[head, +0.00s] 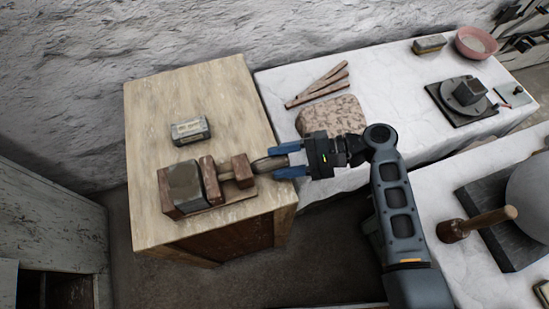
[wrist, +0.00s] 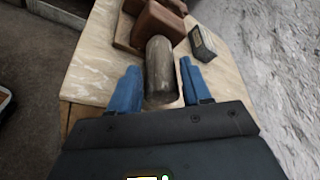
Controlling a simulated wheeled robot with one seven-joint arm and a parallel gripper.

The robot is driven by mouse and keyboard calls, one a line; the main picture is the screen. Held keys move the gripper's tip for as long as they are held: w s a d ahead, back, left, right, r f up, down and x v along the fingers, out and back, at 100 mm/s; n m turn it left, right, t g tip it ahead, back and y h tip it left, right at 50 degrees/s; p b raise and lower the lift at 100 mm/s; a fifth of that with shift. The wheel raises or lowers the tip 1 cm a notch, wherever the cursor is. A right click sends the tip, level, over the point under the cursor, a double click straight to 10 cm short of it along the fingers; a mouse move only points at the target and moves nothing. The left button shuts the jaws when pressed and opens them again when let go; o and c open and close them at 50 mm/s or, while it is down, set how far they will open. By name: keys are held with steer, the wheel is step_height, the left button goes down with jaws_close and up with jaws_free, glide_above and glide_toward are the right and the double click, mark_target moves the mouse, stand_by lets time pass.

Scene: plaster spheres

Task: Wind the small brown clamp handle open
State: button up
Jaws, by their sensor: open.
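A wooden clamp (head: 186,185) with reddish-brown jaws and a grey-green block between them lies on the pale wooden cabinet top. Its small brown handle (head: 265,164) sticks out to the right, toward the table's right edge. My gripper (head: 277,163) is open, with blue fingers on either side of the handle's end. In the wrist view the handle (wrist: 161,70) stands between the two blue fingers (wrist: 163,90), with visible gaps at both sides. The clamp body (wrist: 158,22) is beyond it.
A small grey box (head: 190,130) stands on the wooden cabinet (head: 150,105) behind the clamp; it also shows in the wrist view (wrist: 203,43). A white table (head: 385,85) to the right bears a speckled slab (head: 332,115) and wooden strips (head: 318,86). A mallet (head: 475,223) lies at lower right.

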steer(key=shift+x, duration=1.1)
steer(key=c, duration=0.7)
